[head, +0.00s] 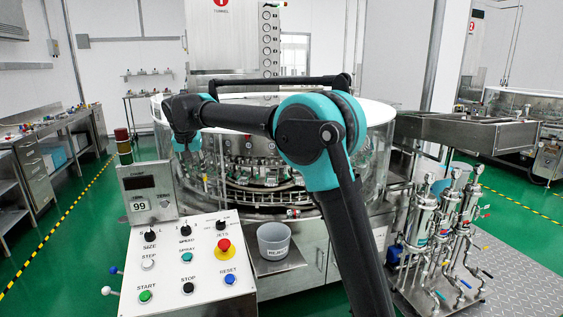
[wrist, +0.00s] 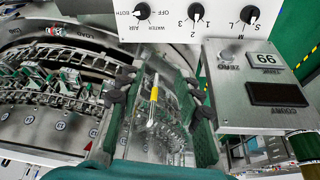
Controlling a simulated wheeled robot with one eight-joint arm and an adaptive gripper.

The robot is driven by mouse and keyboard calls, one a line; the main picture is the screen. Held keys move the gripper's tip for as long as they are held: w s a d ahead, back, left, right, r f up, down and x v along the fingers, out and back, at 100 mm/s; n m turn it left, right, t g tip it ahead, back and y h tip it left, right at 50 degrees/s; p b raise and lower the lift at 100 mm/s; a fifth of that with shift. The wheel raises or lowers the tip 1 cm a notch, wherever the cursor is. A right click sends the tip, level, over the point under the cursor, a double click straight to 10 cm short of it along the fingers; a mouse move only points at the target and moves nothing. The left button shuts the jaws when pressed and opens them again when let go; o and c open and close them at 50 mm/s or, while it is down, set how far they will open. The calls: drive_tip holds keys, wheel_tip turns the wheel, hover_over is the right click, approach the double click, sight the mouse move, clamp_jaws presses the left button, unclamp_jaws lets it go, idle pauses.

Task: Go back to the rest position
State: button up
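My gripper (head: 186,146) hangs from my raised arm at the left front of the round washer (head: 270,196), above and behind the control panel. The wrist view, turned upside down, shows its two dark fingertips (wrist: 158,86) spread apart, so it is open. A slim metal piece with a yellow band (wrist: 153,94) shows between the fingers. I cannot tell how far below them it is, and neither finger visibly touches it. My arm covers the middle of the washer in the head view.
The control panel (head: 205,252) with knobs and buttons stands in front, with a display box (head: 148,192) reading 99. A grey bucket (head: 274,240) sits on a shelf right of it. Filter cylinders (head: 447,215) stand at right. Green floor (head: 60,235) is open at left.

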drive_tip(key=s+d+f, duration=0.2)
drive_tip(key=d+f, duration=0.2)
drive_tip(key=d, duration=0.6)
drive_tip(key=s+d+f, duration=0.2)
drive_tip(key=d+f, duration=0.1)
drive_tip(key=d, duration=0.8)
drive_tip(key=s+d+f, duration=0.3)
drive_tip(key=d+f, duration=0.1)
drive_tip(key=d, duration=0.6)
drive_tip(key=s+d+f, duration=0.7)
drive_tip(key=s+d, duration=0.2)
drive_tip(key=s, duration=0.2)
drive_tip(key=s+d+f+m, duration=0.1)
drive_tip(key=s+d+f, duration=0.7)
drive_tip(key=s, duration=0.4)
drive_tip(key=shift+d+f, duration=0.25)
drive_tip(key=shift+d, duration=0.15)
